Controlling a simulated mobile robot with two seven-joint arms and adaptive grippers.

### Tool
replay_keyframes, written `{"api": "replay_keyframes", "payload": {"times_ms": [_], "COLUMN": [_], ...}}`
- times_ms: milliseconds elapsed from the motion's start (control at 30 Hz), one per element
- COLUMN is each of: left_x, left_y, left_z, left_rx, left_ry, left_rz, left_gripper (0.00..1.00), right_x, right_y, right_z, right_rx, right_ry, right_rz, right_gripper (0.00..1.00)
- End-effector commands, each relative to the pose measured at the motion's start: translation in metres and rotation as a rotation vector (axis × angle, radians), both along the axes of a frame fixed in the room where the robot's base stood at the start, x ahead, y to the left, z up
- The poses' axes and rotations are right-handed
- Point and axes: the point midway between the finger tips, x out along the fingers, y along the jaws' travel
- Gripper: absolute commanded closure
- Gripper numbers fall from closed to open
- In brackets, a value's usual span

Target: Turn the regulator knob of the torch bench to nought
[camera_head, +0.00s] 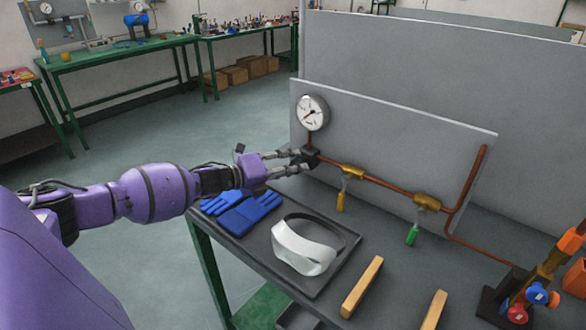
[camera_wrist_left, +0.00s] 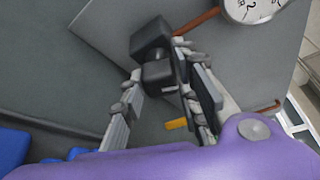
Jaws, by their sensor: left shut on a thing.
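The torch bench (camera_head: 375,265) has a grey back panel with a round white pressure gauge (camera_head: 312,112) on it. The black regulator knob (camera_head: 310,157) sits below the gauge at the left end of the copper pipe. My left gripper (camera_head: 298,162) reaches in from the left and is shut on the knob. In the left wrist view the black knob (camera_wrist_left: 158,73) sits between the fingers, and the gauge (camera_wrist_left: 250,8) is cut off at the top. The gauge has a dark needle; its reading is too small to tell. My right gripper is out of view.
A yellow-handled valve (camera_head: 341,202) and a green-handled valve (camera_head: 412,235) hang from the pipe. Blue gloves (camera_head: 245,214) and a white visor (camera_head: 303,250) lie on a dark tray below my gripper. Wooden bars (camera_head: 362,287) lie in front. A torch (camera_head: 540,292) stands at the right.

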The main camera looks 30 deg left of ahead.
Motion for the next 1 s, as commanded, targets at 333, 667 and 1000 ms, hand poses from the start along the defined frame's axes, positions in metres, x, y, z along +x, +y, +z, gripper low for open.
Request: {"api": "replay_keyframes", "payload": {"times_ms": [333, 667, 1000], "left_x": [0.0, -0.0001, 0.0], "left_y": [0.0009, 0.001, 0.0009], "left_z": [-0.0042, -0.004, -0.0032], "left_rx": [-0.269, -0.396, -0.423], "left_ry": [0.022, 0.032, 0.033], "left_rz": [0.001, 0.001, 0.001], "left_gripper": [0.97, 0.97, 0.97], "right_x": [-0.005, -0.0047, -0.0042], "right_y": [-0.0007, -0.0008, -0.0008], "right_z": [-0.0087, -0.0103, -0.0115], "right_rx": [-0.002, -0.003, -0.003], "right_ry": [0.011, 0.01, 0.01], "right_rz": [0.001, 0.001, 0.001], "right_gripper": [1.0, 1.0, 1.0]}}
